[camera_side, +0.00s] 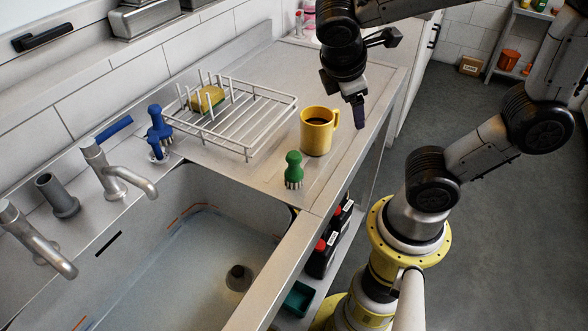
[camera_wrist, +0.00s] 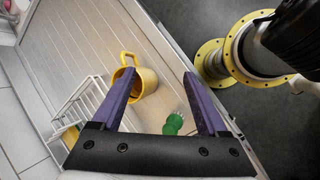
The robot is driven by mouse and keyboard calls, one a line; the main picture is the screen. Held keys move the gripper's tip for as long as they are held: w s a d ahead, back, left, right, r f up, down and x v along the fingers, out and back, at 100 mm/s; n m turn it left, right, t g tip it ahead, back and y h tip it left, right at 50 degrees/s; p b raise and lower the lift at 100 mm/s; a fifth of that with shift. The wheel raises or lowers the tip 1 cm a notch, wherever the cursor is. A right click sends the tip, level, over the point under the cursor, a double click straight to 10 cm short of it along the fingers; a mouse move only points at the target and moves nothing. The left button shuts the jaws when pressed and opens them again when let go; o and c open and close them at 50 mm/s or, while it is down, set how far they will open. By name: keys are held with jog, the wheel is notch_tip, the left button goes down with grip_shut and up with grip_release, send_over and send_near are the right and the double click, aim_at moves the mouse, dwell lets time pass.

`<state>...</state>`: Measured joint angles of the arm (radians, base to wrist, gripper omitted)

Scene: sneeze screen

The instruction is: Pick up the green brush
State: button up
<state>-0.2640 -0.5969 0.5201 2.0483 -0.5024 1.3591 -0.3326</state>
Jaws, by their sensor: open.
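The green brush (camera_side: 293,169) stands upright on the steel counter, bristles down, near the sink's corner in the side view. In the wrist view the green brush (camera_wrist: 173,122) shows between the two purple fingers, nearer the right one, partly hidden by the dark gripper bar. My gripper (camera_side: 359,112) is above the counter, up and to the right of the brush, apart from it. The wrist view shows my gripper (camera_wrist: 160,76) open with its fingers wide apart and nothing held.
A yellow mug (camera_side: 316,132) of dark liquid stands just behind the brush. A white wire rack (camera_side: 240,112) holds a yellow-green sponge (camera_side: 207,99). A blue brush (camera_side: 158,125) stands by the faucet (camera_side: 115,172). The sink basin (camera_side: 160,275) opens in front, with the counter edge at right.

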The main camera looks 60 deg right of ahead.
aim_at(295, 151)
jog(key=w+a+f+n+t+h, duration=0.1)
jog(key=w+a+f+n+h, duration=0.1)
jog(key=n, duration=0.1)
jog(key=w+a+f+n+t+h, duration=0.1)
jog(key=w+a+f+n+h, duration=0.1)
jog(key=w+a+n+h, duration=0.1)
jog(key=w+a+f+n+t+h, duration=0.1)
jog(key=w+a+f+n+h, duration=0.1)
jog(key=n, duration=0.3)
jog(key=shift+w+a+f+h, duration=0.25)
jog(key=shift+a+f+h, duration=0.05)
jog(key=shift+a, duration=0.25)
jog(key=a+f+n+t, duration=0.2)
jog(key=shift+s+a+f, duration=0.35)
jog(key=shift+f, duration=0.05)
jog(key=shift+s+a+f+n+t, duration=0.2)
jog(key=shift+a+n+t, duration=0.1)
jog(key=shift+a+n, duration=0.2)
jog(key=shift+x, duration=3.7)
jog(key=shift+r, duration=0.1)
grip_shut()
